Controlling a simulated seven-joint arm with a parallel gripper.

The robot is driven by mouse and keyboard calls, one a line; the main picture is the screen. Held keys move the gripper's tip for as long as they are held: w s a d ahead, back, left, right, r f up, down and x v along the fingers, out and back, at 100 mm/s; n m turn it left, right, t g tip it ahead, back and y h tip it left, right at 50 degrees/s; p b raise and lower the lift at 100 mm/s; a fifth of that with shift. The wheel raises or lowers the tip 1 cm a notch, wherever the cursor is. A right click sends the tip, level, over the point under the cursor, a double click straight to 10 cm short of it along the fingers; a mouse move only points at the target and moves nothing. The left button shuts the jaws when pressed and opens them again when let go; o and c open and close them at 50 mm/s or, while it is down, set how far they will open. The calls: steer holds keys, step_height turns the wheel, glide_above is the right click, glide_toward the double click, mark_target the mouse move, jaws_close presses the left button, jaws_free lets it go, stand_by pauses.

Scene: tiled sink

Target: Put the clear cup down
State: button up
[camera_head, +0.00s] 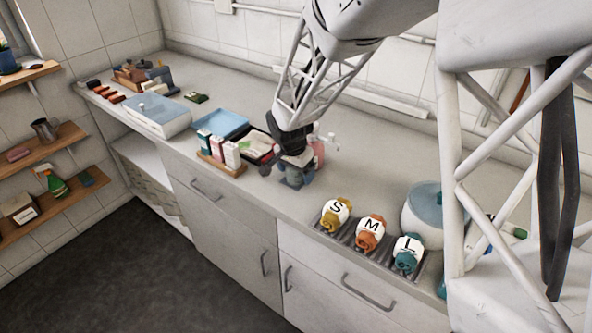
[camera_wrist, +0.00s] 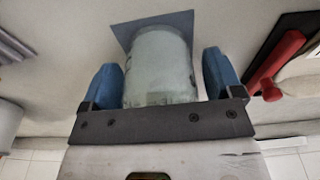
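The clear cup (camera_wrist: 160,65) is a pale, see-through cylinder between my two blue fingertips in the wrist view. My gripper (camera_wrist: 162,80) is around it, with a narrow gap showing beside the cup, so the fingers look open. A blue-grey square mat (camera_wrist: 182,20) shows past the cup's far end; I cannot tell whether the cup touches it. In the head view my gripper (camera_head: 293,178) is low over the counter's middle, and it hides most of the cup.
A rack with yellow S (camera_head: 336,213), orange M (camera_head: 370,232) and teal L (camera_head: 408,252) items is on the right. Small cartons (camera_head: 218,150) and a blue tray (camera_head: 222,123) stand left of my gripper. A pink object (camera_head: 318,152) is close behind it. Counter between gripper and rack is clear.

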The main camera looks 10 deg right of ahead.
mark_target(294, 183)
stand_by(0.3)
step_height(294, 183, up, 12)
steer(key=s+a, duration=0.1)
steer(key=shift+s, duration=0.15)
stand_by(0.5)
steer(key=shift+a, duration=0.1)
steer(key=shift+s+r, duration=0.1)
steer(key=shift+r, duration=0.05)
stand_by(0.3)
steer(key=s+d+r+n, duration=0.2)
steer(key=s+d+n, duration=0.1)
steer(key=s, duration=0.7)
steer(key=s+d+r+n+t, duration=0.1)
steer(key=s+d+r+n, duration=0.2)
steer(key=s, duration=0.8)
steer(key=s+d+r+n+y, duration=0.1)
steer(key=s+d+r+n, duration=0.1)
steer(key=s, duration=0.8)
steer(key=shift+s+d+r+n, duration=0.4)
steer(key=shift+d+r, duration=0.1)
